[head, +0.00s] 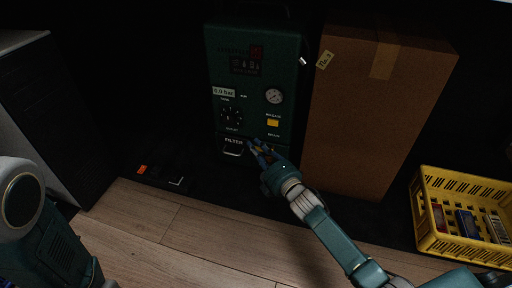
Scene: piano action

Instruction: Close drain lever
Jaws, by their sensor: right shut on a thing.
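A dark green machine (223,60) stands upright at the back, with a gauge, a dial and a "FILTER" label on its front. My right gripper (259,150) is at its lower front, just right of the label. It is shut on a small part there, which I take to be the drain lever. The fingers hide most of that part, so its angle cannot be told. A small yellow patch shows between the fingers. A silver loop (233,152) sits under the label, left of the gripper. My left gripper is not in view.
A tall cardboard box (360,110) stands close to the machine's right side. A yellow crate (428,225) with several small boxes is at the far right. A dark flat object (163,172) with an orange switch lies left of the machine. A grey cabinet (60,115) is at left.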

